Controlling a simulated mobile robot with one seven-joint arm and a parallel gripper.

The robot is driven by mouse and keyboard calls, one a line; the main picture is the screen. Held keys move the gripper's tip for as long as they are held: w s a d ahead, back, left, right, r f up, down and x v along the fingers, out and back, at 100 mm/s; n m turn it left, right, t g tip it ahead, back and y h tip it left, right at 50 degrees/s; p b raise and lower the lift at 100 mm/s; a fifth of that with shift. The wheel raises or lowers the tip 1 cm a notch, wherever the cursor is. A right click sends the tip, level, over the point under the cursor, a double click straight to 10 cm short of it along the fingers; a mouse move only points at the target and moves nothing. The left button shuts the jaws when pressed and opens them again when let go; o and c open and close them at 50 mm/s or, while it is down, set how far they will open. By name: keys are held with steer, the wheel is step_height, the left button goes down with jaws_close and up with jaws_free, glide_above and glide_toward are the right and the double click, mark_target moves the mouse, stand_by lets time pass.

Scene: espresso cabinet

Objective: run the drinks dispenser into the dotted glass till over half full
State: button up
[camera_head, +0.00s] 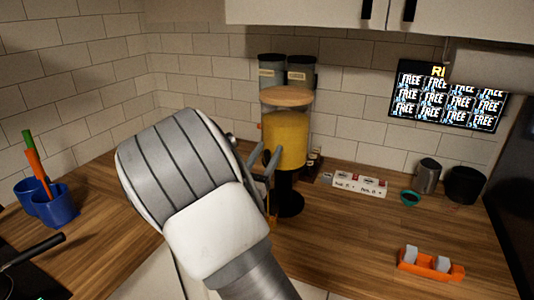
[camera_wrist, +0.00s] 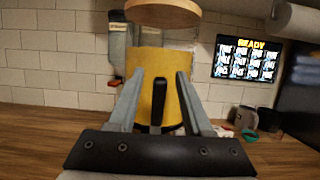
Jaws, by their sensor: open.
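The drinks dispenser (camera_head: 285,142) stands on the counter near the back wall, with yellow liquid, a round wooden lid and a black base. In the wrist view the dispenser (camera_wrist: 143,62) is straight ahead. A black upright tap lever (camera_wrist: 158,92) shows on its front, between the fingers as seen there. My gripper (camera_wrist: 158,78) is open and empty, its fingers either side of the lever; I cannot tell whether they touch it. In the head view my gripper (camera_head: 266,160) is at the dispenser's left front. I cannot make out the dotted glass; my arm hides part of the counter.
Two grey canisters (camera_head: 286,72) show behind the dispenser. White boxes (camera_head: 359,184), a teal bowl (camera_head: 410,198), a grey cup (camera_head: 427,177) and a black cup (camera_head: 465,184) are to the right. An orange holder (camera_head: 430,264) is nearer. Blue cups (camera_head: 50,205) stand left. The right-middle counter is clear.

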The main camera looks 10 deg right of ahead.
steer(key=shift+s+a, duration=0.1)
steer(key=b+v, duration=0.1)
steer(key=v, duration=1.6)
steer(key=shift+s, duration=0.1)
stand_by(6.1)
